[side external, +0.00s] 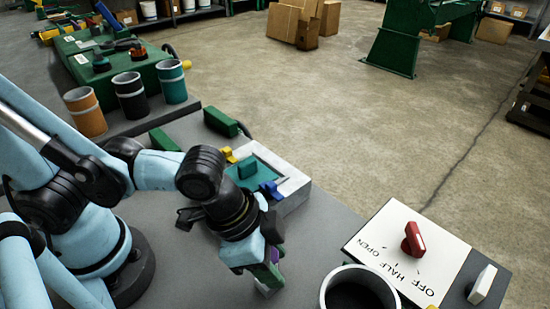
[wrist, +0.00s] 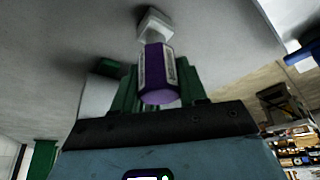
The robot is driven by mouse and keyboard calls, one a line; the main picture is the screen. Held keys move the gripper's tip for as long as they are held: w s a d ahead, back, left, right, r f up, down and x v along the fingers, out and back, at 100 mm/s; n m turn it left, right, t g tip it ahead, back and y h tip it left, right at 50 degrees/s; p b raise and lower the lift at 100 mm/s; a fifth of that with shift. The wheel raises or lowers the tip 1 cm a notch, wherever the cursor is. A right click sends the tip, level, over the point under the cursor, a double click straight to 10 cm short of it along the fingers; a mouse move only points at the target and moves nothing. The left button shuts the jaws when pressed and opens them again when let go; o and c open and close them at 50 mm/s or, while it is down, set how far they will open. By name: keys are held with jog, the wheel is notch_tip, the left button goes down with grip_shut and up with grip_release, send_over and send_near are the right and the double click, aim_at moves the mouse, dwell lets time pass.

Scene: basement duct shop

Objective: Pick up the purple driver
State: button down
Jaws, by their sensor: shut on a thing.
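The purple driver (wrist: 158,78) has a purple handle with pale label strips and a pale blocky end (wrist: 153,22). In the wrist view, it sits between the green fingers of my gripper (wrist: 157,85), which is shut on it. In the side view, my gripper (side external: 270,262) points down at the grey bench, left of the dark-mouthed cup. Only a small purple patch of the driver (side external: 264,275) shows there, mostly hidden by the fingers. I cannot tell whether its lower end touches the bench.
A white panel (side external: 388,258) with a red knob (side external: 413,239) lies at right, by a grey cup (side external: 330,284). A pale tray (side external: 295,187) with teal, blue and yellow pieces lies behind my gripper. Orange, black and teal cups (side external: 172,82) stand farther back.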

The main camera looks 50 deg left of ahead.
jog(key=shift+r, duration=0.15)
jog(key=shift+r, duration=4.85)
